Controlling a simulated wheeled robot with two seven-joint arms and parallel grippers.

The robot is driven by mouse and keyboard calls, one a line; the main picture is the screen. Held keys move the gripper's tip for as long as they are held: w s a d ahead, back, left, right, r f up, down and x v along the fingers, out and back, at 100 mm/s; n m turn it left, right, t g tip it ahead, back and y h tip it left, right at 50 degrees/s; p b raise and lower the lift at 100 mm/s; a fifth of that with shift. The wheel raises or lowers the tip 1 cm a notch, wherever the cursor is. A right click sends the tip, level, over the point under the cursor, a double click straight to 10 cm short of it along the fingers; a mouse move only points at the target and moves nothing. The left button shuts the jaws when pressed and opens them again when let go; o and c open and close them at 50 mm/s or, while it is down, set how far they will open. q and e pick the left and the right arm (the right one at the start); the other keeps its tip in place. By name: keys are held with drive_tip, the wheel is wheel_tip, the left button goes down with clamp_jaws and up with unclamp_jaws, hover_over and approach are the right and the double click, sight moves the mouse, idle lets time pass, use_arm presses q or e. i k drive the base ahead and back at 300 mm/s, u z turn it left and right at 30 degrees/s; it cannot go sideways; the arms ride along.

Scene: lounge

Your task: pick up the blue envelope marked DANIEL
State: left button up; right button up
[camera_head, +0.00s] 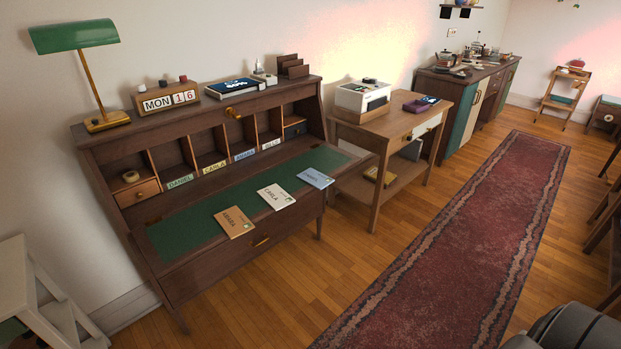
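A light blue envelope (315,178) lies flat on the green writing surface (175,235) of a dark wooden desk, at the right end of a row of three. Its lettering is too small to read surely. A white envelope (276,196) marked CARLA lies to its left. An orange-brown envelope (235,222) lies further left, close to the desk's front edge. The three are apart from each other. Neither of my grippers is in view.
Behind the writing surface are open pigeonholes with name labels, a green one (180,181) reading DANIEL. A green lamp (77,37) and a date block (167,99) stand on top. A side table (382,137) stands right. Wooden floor and a red rug (450,240) lie clear in front.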

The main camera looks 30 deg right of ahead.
sight(317, 180)
drive_tip(key=z, duration=2.2)
drive_tip(key=i, duration=4.85)
drive_tip(key=u, duration=2.75)
